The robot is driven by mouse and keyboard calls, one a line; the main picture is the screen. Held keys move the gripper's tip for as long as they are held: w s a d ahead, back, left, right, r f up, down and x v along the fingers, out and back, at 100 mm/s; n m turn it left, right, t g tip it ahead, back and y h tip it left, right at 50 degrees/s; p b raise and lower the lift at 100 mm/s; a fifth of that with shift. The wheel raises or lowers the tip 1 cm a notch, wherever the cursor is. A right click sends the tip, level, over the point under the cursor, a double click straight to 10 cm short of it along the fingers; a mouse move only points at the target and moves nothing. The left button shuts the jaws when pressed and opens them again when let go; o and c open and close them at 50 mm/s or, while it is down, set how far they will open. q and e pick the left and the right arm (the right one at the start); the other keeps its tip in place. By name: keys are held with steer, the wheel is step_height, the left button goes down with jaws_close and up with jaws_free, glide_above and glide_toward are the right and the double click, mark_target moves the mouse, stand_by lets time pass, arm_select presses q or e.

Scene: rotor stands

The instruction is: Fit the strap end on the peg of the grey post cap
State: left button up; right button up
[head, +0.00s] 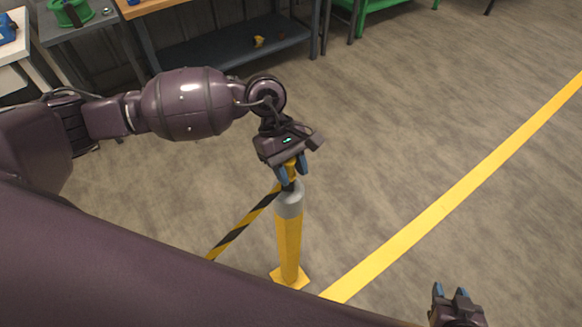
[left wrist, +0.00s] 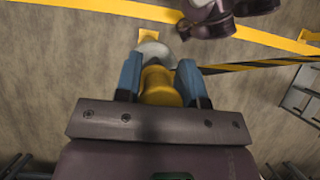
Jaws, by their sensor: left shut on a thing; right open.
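The yellow post (head: 289,245) stands upright on the floor with a grey cap (head: 288,204) on top. My left gripper (head: 293,177) is over the cap, its blue fingers shut on the yellow strap end (head: 291,167). In the left wrist view the strap end (left wrist: 160,86) sits between the fingers, with the grey cap (left wrist: 152,50) just beyond it. The yellow-and-black strap (head: 240,226) runs down to the left from the cap. I cannot see the peg or tell whether the strap end touches it. My right gripper (head: 450,292) is open and empty at the lower right.
A yellow floor line (head: 450,200) runs diagonally right of the post. A workbench with a dark lower shelf (head: 225,45) and a grey table (head: 75,27) stand at the back left. Floor around the post is clear. My own body hides the strap's far end in the head view.

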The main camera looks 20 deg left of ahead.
arm_select(q)
steer(key=shift+f, duration=0.1)
arm_select(e)
steer(key=shift+w, duration=0.15)
arm_select(q)
steer(key=shift+f, duration=0.15)
arm_select(e)
steer(key=shift+w+a+r, duration=0.15)
steer(key=shift+w, duration=0.3)
arm_select(q)
steer(key=shift+b, duration=0.3)
steer(key=o, duration=1.1)
steer(key=b+v, duration=0.1)
steer(key=v, duration=0.9)
steer(key=shift+w+a+r, duration=0.1)
steer(key=shift+w+r, duration=0.05)
steer(key=shift+r, duration=0.2)
arm_select(e)
steer(key=shift+s+f, duration=0.3)
steer(key=shift+f, duration=0.6)
